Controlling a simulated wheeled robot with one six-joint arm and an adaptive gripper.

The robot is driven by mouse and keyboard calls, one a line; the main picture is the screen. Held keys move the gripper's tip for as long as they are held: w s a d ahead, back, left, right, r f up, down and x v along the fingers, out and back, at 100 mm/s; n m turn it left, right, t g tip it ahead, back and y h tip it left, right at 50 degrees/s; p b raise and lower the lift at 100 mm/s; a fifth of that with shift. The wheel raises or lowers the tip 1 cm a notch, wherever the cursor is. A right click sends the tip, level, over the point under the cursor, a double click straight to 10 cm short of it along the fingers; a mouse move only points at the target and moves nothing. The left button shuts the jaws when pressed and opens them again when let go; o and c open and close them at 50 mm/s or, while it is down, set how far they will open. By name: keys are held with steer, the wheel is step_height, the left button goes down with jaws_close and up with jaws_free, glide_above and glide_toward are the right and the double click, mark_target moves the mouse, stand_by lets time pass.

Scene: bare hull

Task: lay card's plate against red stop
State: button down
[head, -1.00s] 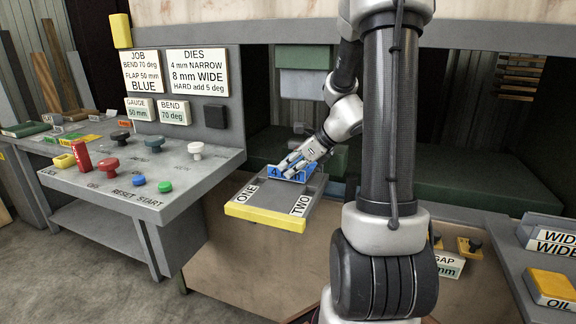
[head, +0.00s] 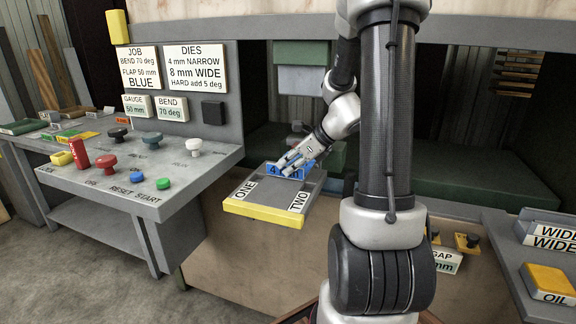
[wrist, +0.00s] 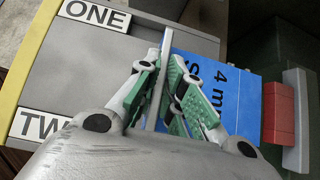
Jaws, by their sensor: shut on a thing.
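The blue plate (wrist: 222,90), marked "4 mm", lies on the grey tray-like table (head: 268,193) with the yellow front edge. In the head view its blue upright part (head: 284,171) shows a "4". My gripper (wrist: 160,85) is shut on the plate's thin upright flange, with green pads on both sides. It also shows in the head view (head: 291,163), at the table's back. The red stop (wrist: 284,113) stands at the plate's right edge in the wrist view. They look very close; I cannot tell whether they touch. My fingers hide part of the plate.
The table bears labels ONE (head: 244,190) and TWO (head: 299,201). A control desk (head: 150,170) with coloured knobs stands left, under a job sign (head: 139,71) reading BLUE. Boxes marked WIDE (head: 553,232) sit right. The table's front part is clear.

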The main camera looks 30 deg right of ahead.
steer(key=shift+w+d, duration=0.4)
steer(key=shift+d, duration=0.05)
stand_by(0.3)
steer(key=c, duration=1)
jaws_free()
steer(key=shift+r, duration=2.45)
steer(key=shift+r, duration=0.1)
